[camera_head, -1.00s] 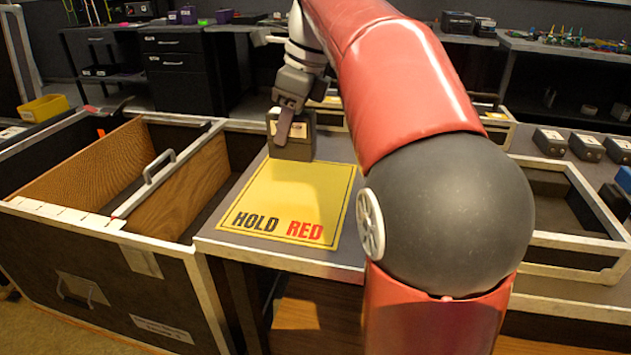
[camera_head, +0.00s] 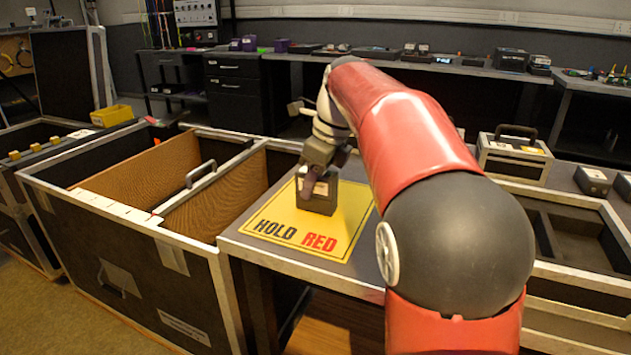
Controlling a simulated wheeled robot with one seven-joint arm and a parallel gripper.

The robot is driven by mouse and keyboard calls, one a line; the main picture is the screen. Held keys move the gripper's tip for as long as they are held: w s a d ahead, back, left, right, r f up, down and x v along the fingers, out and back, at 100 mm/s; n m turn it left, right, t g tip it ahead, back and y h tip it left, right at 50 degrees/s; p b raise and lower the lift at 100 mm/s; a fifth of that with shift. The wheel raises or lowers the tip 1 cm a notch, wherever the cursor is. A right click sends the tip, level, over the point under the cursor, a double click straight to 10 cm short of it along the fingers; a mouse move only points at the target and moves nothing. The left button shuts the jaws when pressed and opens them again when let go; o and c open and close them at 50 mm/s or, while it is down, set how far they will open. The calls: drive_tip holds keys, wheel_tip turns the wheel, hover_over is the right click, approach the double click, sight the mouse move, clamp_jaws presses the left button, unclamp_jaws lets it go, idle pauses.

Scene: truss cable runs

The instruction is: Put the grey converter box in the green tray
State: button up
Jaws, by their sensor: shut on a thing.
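My gripper (camera_head: 313,183) is shut on a dark grey box (camera_head: 318,198) with a pale label on top, which looks like the grey converter box. It holds the box upright over the yellow "HOLD RED" mat (camera_head: 280,222). I cannot tell whether the box touches the mat. The gripper covers part of the box's top and left side. I see no green tray in this view.
An open black case (camera_head: 120,255) with wooden dividers and a raised handle stands left of the mat. A silver-framed tray (camera_head: 575,262) lies at right. A handled instrument (camera_head: 512,158) and small dark boxes (camera_head: 592,181) stand behind it. The mat's front is clear.

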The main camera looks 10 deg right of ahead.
drive_tip(key=o, duration=1.1)
drive_tip(key=shift+o, duration=0.2)
